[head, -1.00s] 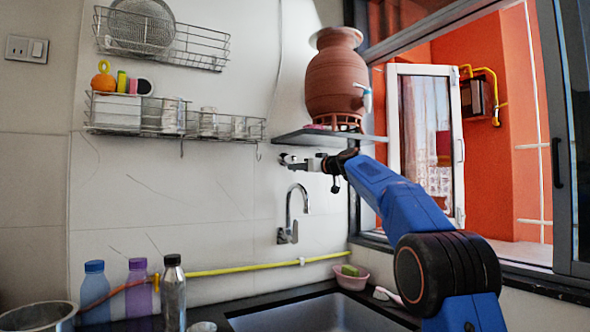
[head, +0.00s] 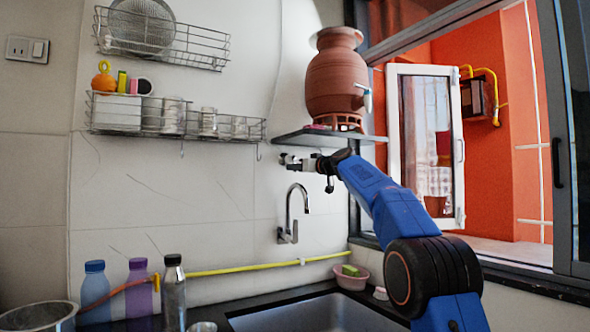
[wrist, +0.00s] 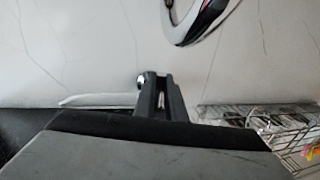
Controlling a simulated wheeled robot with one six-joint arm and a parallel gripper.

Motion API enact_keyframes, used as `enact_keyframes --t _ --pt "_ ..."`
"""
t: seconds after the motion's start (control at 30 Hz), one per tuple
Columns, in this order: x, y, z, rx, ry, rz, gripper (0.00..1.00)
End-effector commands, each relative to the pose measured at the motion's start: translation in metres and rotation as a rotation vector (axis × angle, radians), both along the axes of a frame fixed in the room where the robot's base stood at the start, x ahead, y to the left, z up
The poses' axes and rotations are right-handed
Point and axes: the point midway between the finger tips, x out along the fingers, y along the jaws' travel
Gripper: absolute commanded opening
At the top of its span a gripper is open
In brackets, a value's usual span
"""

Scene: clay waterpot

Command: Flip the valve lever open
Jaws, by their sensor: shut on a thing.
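A small wall valve (head: 288,160) with white and metal parts sticks out below the shelf, above the chrome tap. My gripper (head: 312,165) is right up against it, reaching in from the right. In the wrist view, the dark fingers of my gripper (wrist: 162,98) are close together, with a small pale piece between them. A shiny round metal part of the valve (wrist: 147,80) shows beside the left finger. The lever is mostly hidden by my gripper, so its angle cannot be told.
A clay waterpot (head: 337,80) with a pale blue spout stands on the shelf (head: 290,138) just above my gripper. The chrome tap (head: 292,212) is below. Wire racks (head: 175,115) hang to the left. The open window (head: 430,140) is at right.

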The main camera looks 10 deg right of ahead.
Motion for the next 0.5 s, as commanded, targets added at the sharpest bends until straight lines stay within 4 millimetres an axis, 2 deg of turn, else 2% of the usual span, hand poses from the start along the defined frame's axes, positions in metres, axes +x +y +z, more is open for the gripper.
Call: enact_keyframes --t 0.27,0.5 --pt "-0.0004 0.0013 -0.0003 0.063 0.020 -0.001 0.00" --pt "-0.0029 0.0068 0.0017 0.223 0.071 -0.001 0.00"
